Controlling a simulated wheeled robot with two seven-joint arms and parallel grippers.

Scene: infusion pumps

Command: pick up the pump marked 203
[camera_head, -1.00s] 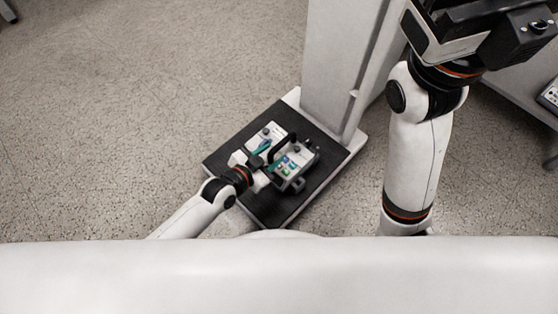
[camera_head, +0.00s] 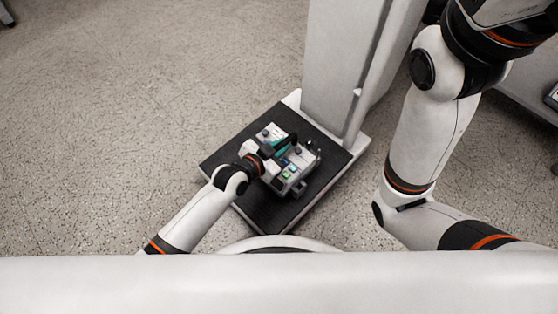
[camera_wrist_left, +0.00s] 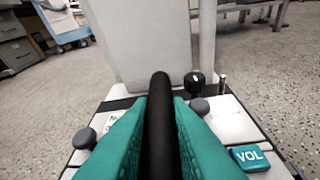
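A grey-white pump (camera_head: 297,172) with a black handle and coloured keys is at the black-topped platform. I cannot tell whether it touches the surface. My left gripper (camera_head: 277,150) is at its handle. In the left wrist view, the teal fingers (camera_wrist_left: 160,135) lie against both sides of the black handle (camera_wrist_left: 160,110), shut on it. Dark knobs and a teal VOL key (camera_wrist_left: 250,157) show on the pump top. A second light pump (camera_head: 268,132) is behind, partly hidden by the gripper. I cannot read a number on either pump. My right gripper is out of view.
The platform (camera_head: 225,165) is the base of a tall white column (camera_head: 340,60) close behind the pumps. Speckled floor (camera_head: 120,110) is open on the left. A pale cabinet or table stands at the far right.

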